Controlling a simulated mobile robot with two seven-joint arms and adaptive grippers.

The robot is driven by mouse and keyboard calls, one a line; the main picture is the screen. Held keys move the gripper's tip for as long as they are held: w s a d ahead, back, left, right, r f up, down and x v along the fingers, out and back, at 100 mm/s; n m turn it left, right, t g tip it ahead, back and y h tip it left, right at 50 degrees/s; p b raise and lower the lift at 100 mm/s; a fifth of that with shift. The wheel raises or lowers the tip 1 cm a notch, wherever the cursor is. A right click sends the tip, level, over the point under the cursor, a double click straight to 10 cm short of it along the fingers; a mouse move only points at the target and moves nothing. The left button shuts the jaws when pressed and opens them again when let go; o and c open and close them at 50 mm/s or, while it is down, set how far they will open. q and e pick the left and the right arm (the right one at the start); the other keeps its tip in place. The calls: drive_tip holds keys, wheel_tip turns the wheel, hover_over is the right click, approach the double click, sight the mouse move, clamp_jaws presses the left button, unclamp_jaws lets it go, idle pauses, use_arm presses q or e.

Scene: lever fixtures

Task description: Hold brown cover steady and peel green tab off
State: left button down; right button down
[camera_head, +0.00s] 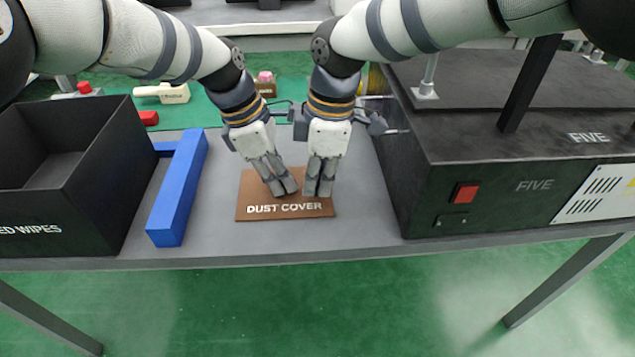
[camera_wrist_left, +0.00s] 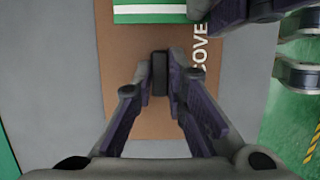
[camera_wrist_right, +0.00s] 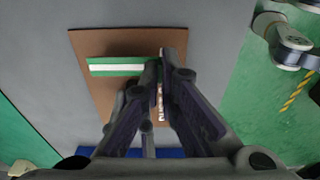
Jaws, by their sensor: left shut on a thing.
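My right gripper (camera_head: 318,190) stands just right of the left one. Its fingertips (camera_wrist_right: 160,62) are close together at the tab's end; whether they grip it is hidden.
A blue block (camera_head: 178,195) and a black "WIPES" bin (camera_head: 95,180) stand left. A large black "FIVE" box (camera_head: 490,195) with a red switch stands right. The table's front edge is just below the cover. Small items lie on a green surface behind.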

drive_tip(key=shift+r, duration=1.45)
use_arm(q)
drive_tip(key=c, duration=1.5)
unclamp_jaws()
drive_tip(key=shift+c, duration=0.2)
